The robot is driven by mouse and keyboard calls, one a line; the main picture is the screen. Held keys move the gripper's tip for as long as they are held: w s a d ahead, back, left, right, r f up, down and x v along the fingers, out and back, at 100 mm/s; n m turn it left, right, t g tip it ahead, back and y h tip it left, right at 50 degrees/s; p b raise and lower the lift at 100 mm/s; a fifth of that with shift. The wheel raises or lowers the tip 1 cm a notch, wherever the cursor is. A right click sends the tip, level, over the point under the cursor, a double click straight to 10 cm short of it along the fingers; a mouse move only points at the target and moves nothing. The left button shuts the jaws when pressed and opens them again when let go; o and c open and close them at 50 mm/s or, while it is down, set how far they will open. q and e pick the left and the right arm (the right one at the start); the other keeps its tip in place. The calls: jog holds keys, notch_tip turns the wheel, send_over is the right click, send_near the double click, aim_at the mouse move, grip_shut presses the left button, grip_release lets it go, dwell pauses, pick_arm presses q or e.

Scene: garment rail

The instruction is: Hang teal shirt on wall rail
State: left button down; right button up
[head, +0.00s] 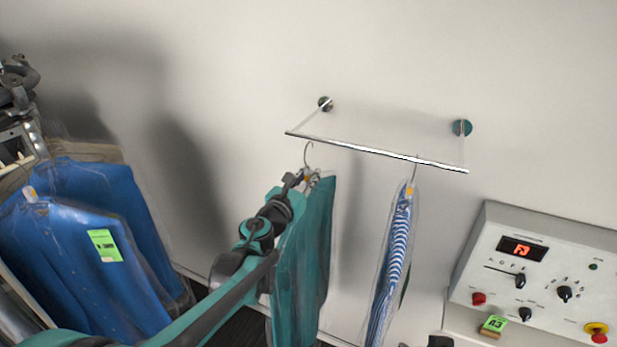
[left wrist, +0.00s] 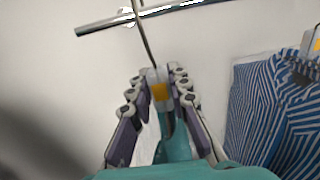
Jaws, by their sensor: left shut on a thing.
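The teal shirt (head: 309,250) hangs from its hanger below my left gripper (head: 305,181) in the head view. The gripper is shut on the hanger's neck. In the left wrist view the hanger's neck with an orange tag (left wrist: 159,92) sits between the fingers (left wrist: 158,88), with teal cloth (left wrist: 178,148) below. The hanger's hook (head: 308,153) rises just under the left part of the wall rail (head: 380,152). I cannot tell whether the hook touches the rail; the rail also shows in the left wrist view (left wrist: 165,12). My right gripper is not in view.
A blue-and-white striped shirt (head: 394,255) in clear cover hangs at the rail's right end; it also shows in the left wrist view (left wrist: 270,115). Blue garments (head: 75,250) hang at the far left. A control panel (head: 545,275) stands at the right. The rail between the shirts is bare.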

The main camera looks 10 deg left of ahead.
pick_arm(q)
jog(key=shift+w+d+r, duration=0.15)
jog(key=shift+w+d, duration=0.05)
jog(key=shift+w, duration=0.4)
jog(key=shift+w+d+r, duration=0.2)
jog(key=shift+w, duration=0.4)
jog(key=shift+w+d+r, duration=0.15)
jog(key=shift+w+d, duration=0.05)
jog(key=shift+w, duration=0.4)
jog(key=shift+w, duration=0.1)
jog(key=shift+b+x, duration=0.4)
jog(key=shift+x, duration=1.9)
jog(key=shift+f+b, duration=1.1)
jog(key=shift+f, duration=0.3)
jog(key=c, duration=1.3)
grip_release()
jog(key=shift+c, duration=0.2)
